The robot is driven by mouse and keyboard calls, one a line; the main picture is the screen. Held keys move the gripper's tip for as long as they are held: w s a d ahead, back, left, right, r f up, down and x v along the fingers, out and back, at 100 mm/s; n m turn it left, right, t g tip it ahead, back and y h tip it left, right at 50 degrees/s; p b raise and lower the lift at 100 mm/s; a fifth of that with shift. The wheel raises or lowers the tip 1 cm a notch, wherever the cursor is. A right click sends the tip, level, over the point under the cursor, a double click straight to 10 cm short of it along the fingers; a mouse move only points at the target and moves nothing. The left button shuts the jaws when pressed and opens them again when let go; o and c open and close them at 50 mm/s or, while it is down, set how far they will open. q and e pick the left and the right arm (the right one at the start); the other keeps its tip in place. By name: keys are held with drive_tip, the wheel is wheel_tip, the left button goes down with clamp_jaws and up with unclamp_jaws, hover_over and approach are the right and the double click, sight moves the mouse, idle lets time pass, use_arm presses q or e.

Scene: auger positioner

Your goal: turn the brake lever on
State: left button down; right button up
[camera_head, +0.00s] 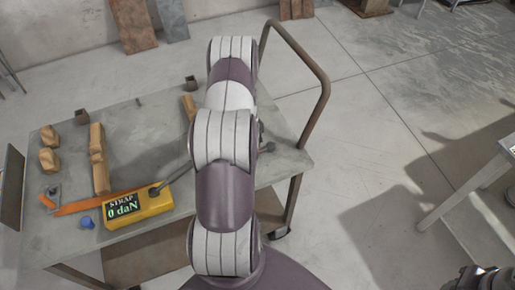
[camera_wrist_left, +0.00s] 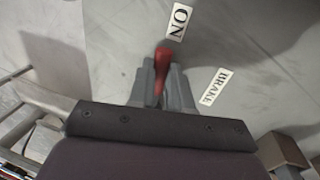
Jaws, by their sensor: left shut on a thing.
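The red brake lever (camera_wrist_left: 161,66) shows in the left wrist view, between the two grey fingers of my left gripper (camera_wrist_left: 162,75). The gripper is shut on the lever, and its red end sticks out past the fingertips. The white ON label (camera_wrist_left: 178,22) lies just beyond and to the right of the lever's end. In the head view my arm fills the middle, and neither the lever nor the left gripper shows there. The right gripper is not seen.
In the head view a grey cart table (camera_head: 135,115) carries a yellow box reading 0 daN (camera_head: 140,207), wooden pieces (camera_head: 98,160), a blue knob (camera_head: 86,223) and an orange strap (camera_head: 95,203). A brown handle (camera_head: 300,60) rises at its right end.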

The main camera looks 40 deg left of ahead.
use_arm(q)
drive_tip(key=shift+w+a+r+m, duration=0.1)
drive_tip(key=shift+w+a+m, duration=0.05)
drive_tip(key=shift+a+m, duration=0.15)
idle(0.4)
drive_tip(key=c, duration=1.1)
unclamp_jaws()
drive_tip(key=shift+o, duration=0.2)
wheel_tip(320, 180, up, 12)
drive_tip(key=a, duration=0.2)
drive_tip(key=shift+w+a+r, duration=0.15)
drive_tip(key=shift+w+r, duration=0.1)
drive_tip(key=shift+w, duration=0.15)
